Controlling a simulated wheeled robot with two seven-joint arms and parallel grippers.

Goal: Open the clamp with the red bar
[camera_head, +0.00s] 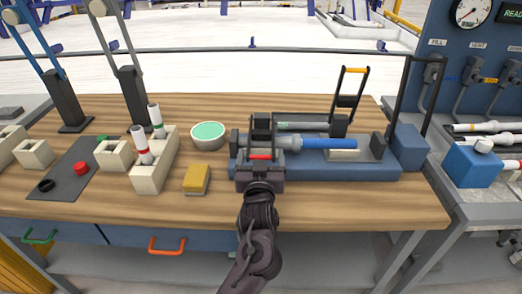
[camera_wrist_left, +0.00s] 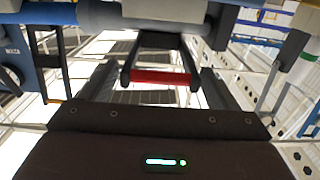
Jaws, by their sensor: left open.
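The red bar (camera_head: 260,157) is at the left end of the blue clamp fixture (camera_head: 370,171) on the wooden table. In the left wrist view the red bar (camera_wrist_left: 160,77) crosses between two dark lever arms, below a grey and blue pipe. My left gripper (camera_head: 261,172) is in front of the fixture, reaching to the bar. Its fingers (camera_wrist_left: 158,88) stand open on either side of the bar, not closed on it. The blue and grey pipe (camera_head: 320,143) lies along the fixture. A second lever with a yellow bar (camera_head: 355,70) stands raised. My right gripper is not in view.
A yellow sponge (camera_head: 196,179), a bowl with green contents (camera_head: 208,135) and a cream holder with pipes (camera_head: 155,165) stand left of my arm. A tall dark frame (camera_head: 405,95) and blue block (camera_head: 410,147) stand at the right. The front table strip right of my arm is clear.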

